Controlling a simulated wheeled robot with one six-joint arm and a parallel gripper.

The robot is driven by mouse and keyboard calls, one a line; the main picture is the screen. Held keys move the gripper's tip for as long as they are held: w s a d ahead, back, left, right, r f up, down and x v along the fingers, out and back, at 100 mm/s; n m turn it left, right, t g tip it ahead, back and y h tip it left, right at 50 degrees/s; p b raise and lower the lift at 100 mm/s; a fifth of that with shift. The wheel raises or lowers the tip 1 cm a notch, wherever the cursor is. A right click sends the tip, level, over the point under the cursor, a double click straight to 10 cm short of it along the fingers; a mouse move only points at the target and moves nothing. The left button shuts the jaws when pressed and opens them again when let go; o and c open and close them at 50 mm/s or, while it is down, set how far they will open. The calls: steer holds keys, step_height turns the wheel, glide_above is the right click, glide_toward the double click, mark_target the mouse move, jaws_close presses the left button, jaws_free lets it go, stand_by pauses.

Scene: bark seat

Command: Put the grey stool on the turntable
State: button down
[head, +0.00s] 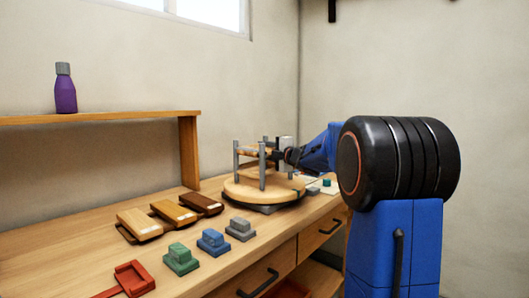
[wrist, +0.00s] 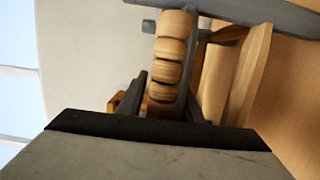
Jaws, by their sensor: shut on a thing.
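The grey stool (head: 262,168) has grey posts and tan wooden or woven parts between them. It stands upright over the round wooden turntable (head: 235,191), and its post feet appear to meet the disc; I cannot tell whether all of them touch. My gripper (head: 283,155) reaches in from the right and is shut on the stool's upper part. In the wrist view, my gripper's dark fingers (wrist: 163,100) are on either side of a rounded, banded tan part of the stool (wrist: 170,65). The finger contact is partly hidden.
Three wooden blocks (head: 172,213) lie left of the turntable. Green (head: 181,260), blue (head: 213,243) and grey (head: 241,229) stepped blocks sit in front. A red piece (head: 132,278) lies at the near left. A purple bottle (head: 65,92) stands on the shelf (head: 120,117).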

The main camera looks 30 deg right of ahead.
steer(key=shift+f, duration=0.25)
steer(key=c, duration=1.3)
jaws_free()
steer(key=shift+o, duration=0.2)
steer(key=shift+r, duration=0.15)
steer(key=s+d, duration=0.2)
steer(key=s, duration=1)
steer(key=shift+a, duration=0.1)
